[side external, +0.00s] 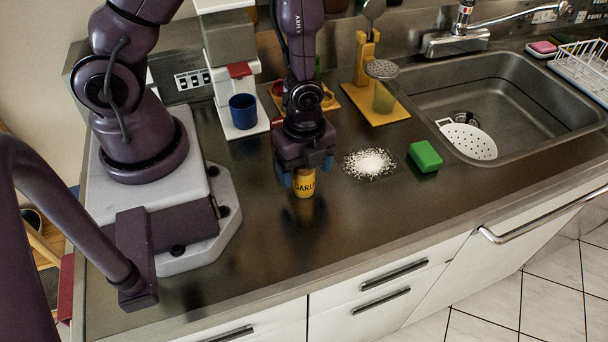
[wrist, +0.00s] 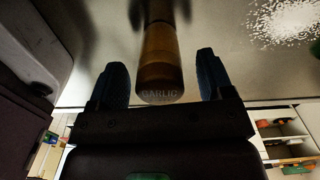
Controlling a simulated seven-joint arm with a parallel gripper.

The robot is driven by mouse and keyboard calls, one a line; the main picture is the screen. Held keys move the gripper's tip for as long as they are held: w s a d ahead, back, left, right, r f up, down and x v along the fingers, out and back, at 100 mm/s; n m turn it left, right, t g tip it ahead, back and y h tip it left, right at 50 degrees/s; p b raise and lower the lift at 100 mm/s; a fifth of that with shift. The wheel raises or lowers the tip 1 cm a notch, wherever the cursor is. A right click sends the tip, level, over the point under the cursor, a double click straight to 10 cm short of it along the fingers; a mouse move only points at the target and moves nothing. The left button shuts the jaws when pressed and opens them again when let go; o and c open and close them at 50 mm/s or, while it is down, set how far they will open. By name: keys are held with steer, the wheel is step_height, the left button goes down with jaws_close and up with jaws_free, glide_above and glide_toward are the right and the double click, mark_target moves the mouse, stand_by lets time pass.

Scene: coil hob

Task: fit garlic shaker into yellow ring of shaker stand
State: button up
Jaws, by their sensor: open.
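The garlic shaker (side external: 304,185) is a small yellow-orange cylinder with dark GARLIC lettering, standing on the steel counter. My gripper (side external: 306,172) is above it, pointing down, with blue fingertips. In the wrist view the garlic shaker (wrist: 160,60) shows between the two fingers of my gripper (wrist: 160,72), with a gap on each side. The fingers are open. The shaker stand (side external: 335,103) is at the back of the counter behind my arm. Its yellow ring (side external: 328,97) shows at the right and a red ring (side external: 277,88) at the left. My arm hides the stand's middle.
Spilled white grains (side external: 369,162) and a green sponge (side external: 425,157) lie to the right. A coffee machine with a blue mug (side external: 243,111) stands behind left. The front counter is clear.

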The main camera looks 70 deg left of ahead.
steer(key=shift+f, duration=1.1)
steer(key=c, duration=1.1)
steer(key=shift+o, duration=0.2)
steer(key=shift+r, duration=0.2)
